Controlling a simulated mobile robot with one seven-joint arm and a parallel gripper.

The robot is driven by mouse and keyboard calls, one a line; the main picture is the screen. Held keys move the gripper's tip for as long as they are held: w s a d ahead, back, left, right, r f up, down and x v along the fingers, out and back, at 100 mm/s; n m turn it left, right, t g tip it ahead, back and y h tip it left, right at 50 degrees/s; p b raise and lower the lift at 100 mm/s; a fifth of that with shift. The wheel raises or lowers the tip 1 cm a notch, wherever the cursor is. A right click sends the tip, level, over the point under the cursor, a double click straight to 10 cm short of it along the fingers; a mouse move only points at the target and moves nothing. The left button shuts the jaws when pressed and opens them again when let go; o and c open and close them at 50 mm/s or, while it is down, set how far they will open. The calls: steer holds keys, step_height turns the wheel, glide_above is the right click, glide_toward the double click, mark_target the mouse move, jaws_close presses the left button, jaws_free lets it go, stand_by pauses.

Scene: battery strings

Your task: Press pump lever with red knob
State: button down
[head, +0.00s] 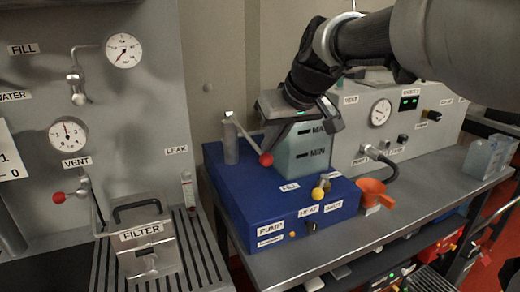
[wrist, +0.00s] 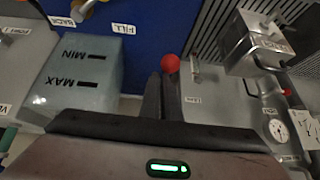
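The pump lever's red knob (head: 266,159) is at the end of a thin bar on the blue pump unit (head: 235,190). The bar slopes down from a grey post (head: 231,145). In the wrist view the red knob (wrist: 170,63) is just beyond my fingertips, slightly right. My gripper (head: 268,146) points down over the unit, close above the knob. In the wrist view my gripper (wrist: 162,77) has its two dark fingers close together with nothing between them. I cannot tell whether a finger touches the knob.
A translucent tank (head: 303,150) marked MAX and MIN stands right beside my gripper.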

steer(key=s+d+r+p, duration=0.1)
steer(key=s+d+r, duration=0.2)
steer(key=s+r, duration=0.1)
steer(key=shift+s+r, duration=0.4)
steer(key=shift+s, duration=0.45)
steer(key=shift+w, duration=0.1)
steer(key=shift+r, duration=0.1)
